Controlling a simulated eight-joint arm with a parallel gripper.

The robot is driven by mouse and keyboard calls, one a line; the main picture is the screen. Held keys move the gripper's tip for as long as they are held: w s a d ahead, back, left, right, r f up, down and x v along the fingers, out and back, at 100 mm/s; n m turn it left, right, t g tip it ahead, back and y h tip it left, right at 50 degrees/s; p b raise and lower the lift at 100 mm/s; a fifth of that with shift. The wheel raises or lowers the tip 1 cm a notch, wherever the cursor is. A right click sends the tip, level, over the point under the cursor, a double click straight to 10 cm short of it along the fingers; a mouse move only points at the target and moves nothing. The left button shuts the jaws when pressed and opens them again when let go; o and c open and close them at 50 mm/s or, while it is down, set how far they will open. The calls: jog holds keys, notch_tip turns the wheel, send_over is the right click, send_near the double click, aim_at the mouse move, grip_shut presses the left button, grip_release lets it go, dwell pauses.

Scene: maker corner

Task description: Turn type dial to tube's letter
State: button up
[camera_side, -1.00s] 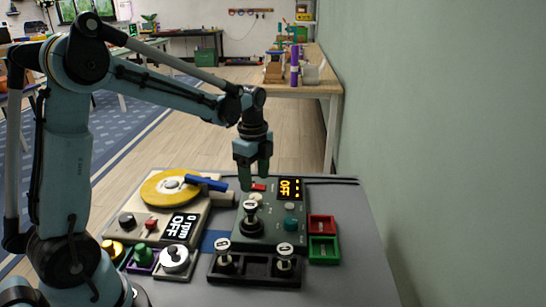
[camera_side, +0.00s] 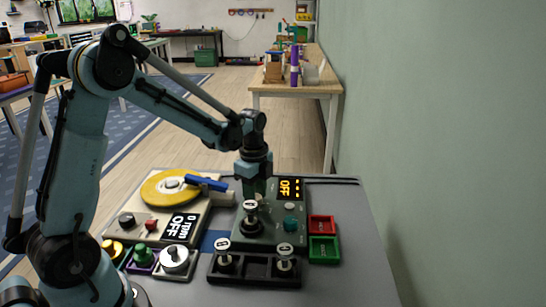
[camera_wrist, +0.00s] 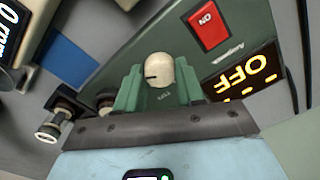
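The green tester (camera_side: 272,232) has a display (camera_side: 290,188) reading OFF. A cream dial (camera_wrist: 158,72) with a dark pointer line shows between my fingers in the wrist view; in the side view my gripper and a tube hide it. My gripper (camera_wrist: 158,82) is down over the dial, its green fingers apart on either side. I cannot tell whether they touch it. A tube (camera_side: 251,208) with a pale round top stands upright on the tester in front of my gripper (camera_side: 257,195). Its letter is too small to read.
Two more tubes (camera_side: 223,249) (camera_side: 285,255) stand in a black rack (camera_side: 254,270) in front. A red tray (camera_side: 321,225) and a green tray (camera_side: 323,250) sit at right. A yellow-disc turntable (camera_side: 160,190) stands at left. A red switch (camera_wrist: 208,27) marked ON is near the dial.

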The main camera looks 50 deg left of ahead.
jog(key=c, duration=0.4)
jog(key=shift+n, duration=0.4)
jog(key=n, duration=1)
jog(key=shift+n, duration=0.4)
jog(key=n, duration=1.2)
jog(key=shift+n, duration=0.3)
